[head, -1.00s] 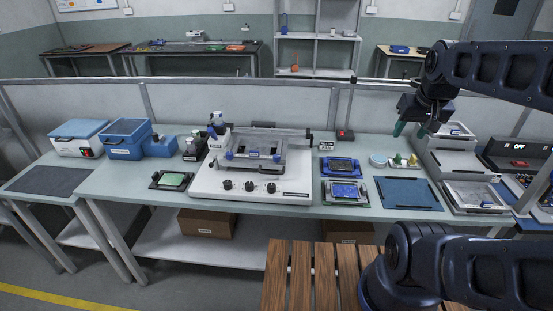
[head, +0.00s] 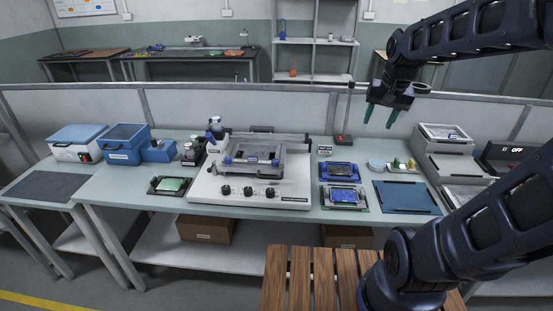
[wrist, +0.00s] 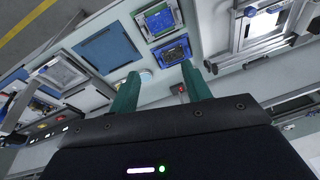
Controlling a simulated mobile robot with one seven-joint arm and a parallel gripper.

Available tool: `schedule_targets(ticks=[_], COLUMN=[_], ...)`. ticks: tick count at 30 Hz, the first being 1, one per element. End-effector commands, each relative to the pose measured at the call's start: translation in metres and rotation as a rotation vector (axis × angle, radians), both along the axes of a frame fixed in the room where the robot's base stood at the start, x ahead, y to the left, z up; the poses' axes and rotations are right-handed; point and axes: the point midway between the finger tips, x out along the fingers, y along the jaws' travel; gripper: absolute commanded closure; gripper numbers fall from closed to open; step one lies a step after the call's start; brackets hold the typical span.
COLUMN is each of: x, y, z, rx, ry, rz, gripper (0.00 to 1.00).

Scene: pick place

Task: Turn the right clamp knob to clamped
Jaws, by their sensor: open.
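The white machine (head: 200,193) with a raised metal frame (head: 252,143) stands on the bench. Two small blue knobs sit low on the frame, one on the left (head: 228,161) and one on the right (head: 275,162). Their setting is too small to read. Several black dials, including the rightmost dial (head: 270,192), line the machine's front. My gripper (head: 380,117) is open and empty, high above the bench and well right of the machine. In the wrist view my green fingers (wrist: 160,76) are spread, and the frame (wrist: 238,38) shows at upper right with a blue knob (wrist: 250,11).
A dark tray with a green board (head: 169,185) and bottles (head: 193,152) are to the left.

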Motion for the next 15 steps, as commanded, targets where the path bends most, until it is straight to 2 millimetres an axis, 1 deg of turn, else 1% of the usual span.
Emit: schedule_targets(ticks=[1, 3, 11, 15], x=[0.012, 0.025, 0.074, 0.098], y=[0.009, 0.021, 0.070, 0.099], z=[-0.003, -0.005, -0.024, -0.038], rx=[0.012, 0.029, 0.091, 0.120], ry=[0.024, 0.051, 0.162, 0.227], rz=[-0.015, -0.044, -0.148, -0.206], gripper=[0.52, 0.52, 0.52, 0.52])
